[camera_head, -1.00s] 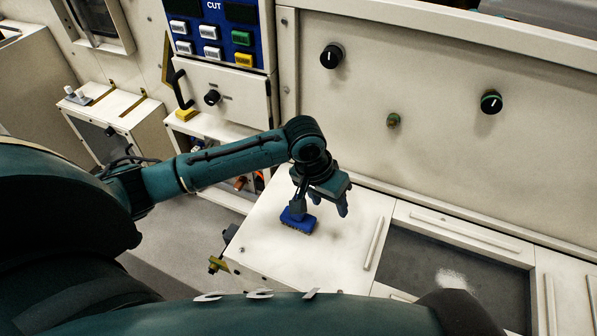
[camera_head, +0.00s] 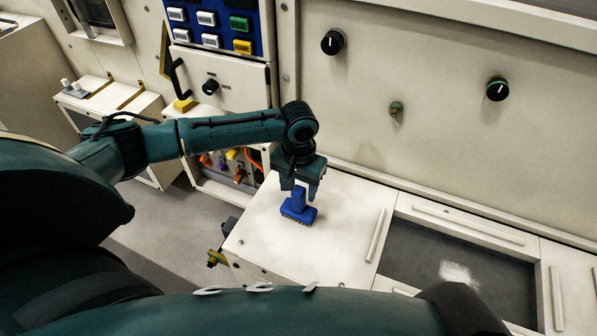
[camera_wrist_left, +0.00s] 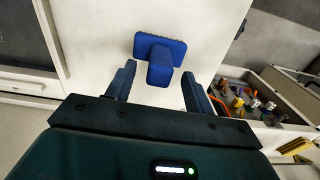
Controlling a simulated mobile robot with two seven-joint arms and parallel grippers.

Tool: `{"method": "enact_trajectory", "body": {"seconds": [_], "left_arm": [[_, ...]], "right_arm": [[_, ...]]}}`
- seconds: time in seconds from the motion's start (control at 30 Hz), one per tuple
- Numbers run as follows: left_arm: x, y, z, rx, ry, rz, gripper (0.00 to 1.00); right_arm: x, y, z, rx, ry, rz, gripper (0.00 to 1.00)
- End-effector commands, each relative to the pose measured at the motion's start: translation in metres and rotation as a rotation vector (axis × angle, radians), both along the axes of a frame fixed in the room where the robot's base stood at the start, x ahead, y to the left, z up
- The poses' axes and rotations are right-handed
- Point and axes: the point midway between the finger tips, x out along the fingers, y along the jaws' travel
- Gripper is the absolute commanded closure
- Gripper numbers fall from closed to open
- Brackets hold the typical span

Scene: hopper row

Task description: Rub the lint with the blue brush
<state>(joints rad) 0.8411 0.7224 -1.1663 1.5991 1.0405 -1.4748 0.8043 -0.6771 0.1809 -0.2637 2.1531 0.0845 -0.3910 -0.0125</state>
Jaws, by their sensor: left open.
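The blue brush (camera_head: 298,210) stands bristles down on the white worktop, with its handle pointing up. In the left wrist view the brush (camera_wrist_left: 160,55) lies ahead of the fingertips, with its handle end between the lines of the two fingers. My left gripper (camera_head: 302,192) is open just above and around the top of the handle; I cannot tell whether it touches. Its two fingers also show apart in the left wrist view (camera_wrist_left: 158,82). The lint (camera_head: 458,273) is a pale patch on the dark recessed panel (camera_head: 410,250) to the right. My right gripper is not in view.
A raised white strip (camera_head: 376,235) lies between the brush and the dark panel. A wall with black knobs (camera_head: 333,42) rises behind the worktop. A box of coloured parts (camera_wrist_left: 245,100) is beside the worktop. The worktop around the brush is clear.

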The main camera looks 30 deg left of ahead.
Motion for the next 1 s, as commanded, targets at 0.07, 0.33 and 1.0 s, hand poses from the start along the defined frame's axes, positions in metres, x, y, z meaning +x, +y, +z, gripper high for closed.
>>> {"method": "enact_trajectory", "body": {"seconds": [0.07,0.33,1.0], "left_arm": [[0.000,0.000,-0.013,0.000,0.002,0.000,0.47],[0.000,-0.001,-0.032,-0.001,-0.001,-0.001,0.47],[0.000,-0.001,-0.032,-0.001,-0.001,-0.001,0.80]], "right_arm": [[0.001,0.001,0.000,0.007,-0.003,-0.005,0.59],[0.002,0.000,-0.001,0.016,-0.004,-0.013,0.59],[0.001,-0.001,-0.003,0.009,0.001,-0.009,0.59]]}}
